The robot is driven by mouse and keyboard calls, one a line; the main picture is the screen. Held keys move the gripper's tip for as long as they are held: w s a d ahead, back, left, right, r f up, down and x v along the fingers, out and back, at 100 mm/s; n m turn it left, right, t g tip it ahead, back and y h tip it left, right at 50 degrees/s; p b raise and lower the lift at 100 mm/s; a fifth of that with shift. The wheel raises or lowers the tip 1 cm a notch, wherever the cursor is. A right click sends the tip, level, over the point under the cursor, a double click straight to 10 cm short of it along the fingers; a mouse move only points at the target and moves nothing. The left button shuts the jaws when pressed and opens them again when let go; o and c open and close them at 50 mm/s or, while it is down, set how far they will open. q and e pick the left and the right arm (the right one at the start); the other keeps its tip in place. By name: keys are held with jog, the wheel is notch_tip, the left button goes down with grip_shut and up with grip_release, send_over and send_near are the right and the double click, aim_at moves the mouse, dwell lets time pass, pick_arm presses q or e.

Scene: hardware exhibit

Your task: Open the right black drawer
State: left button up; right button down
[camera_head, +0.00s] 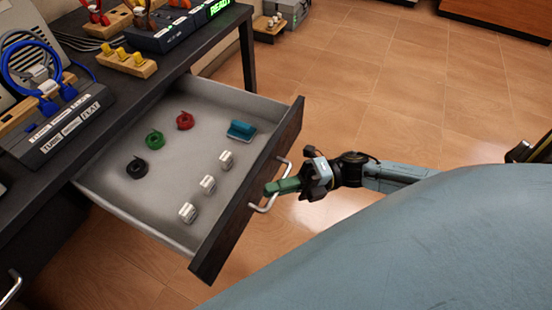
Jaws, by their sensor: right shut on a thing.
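The black-fronted drawer (290,125) is pulled well out from under the black desk, and its grey interior shows. Its silver handle (283,165) is on the outer face of the front panel. My right gripper (272,188) comes in from the right with green fingers and is shut on the handle's middle. Part of the handle is hidden by the fingers. My left gripper is not in view. Another silver handle (11,288) shows at the lower left edge.
In the drawer lie black (137,168), green (154,139) and red (185,121) coils, a teal block (241,130) and several white pieces (208,184). The desk (120,110) holds devices and cables.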

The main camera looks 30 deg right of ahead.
jog(key=c, duration=1.5)
grip_release()
jog(key=v, duration=1.3)
jog(key=shift+d, duration=0.25)
jog(key=shift+s, duration=0.15)
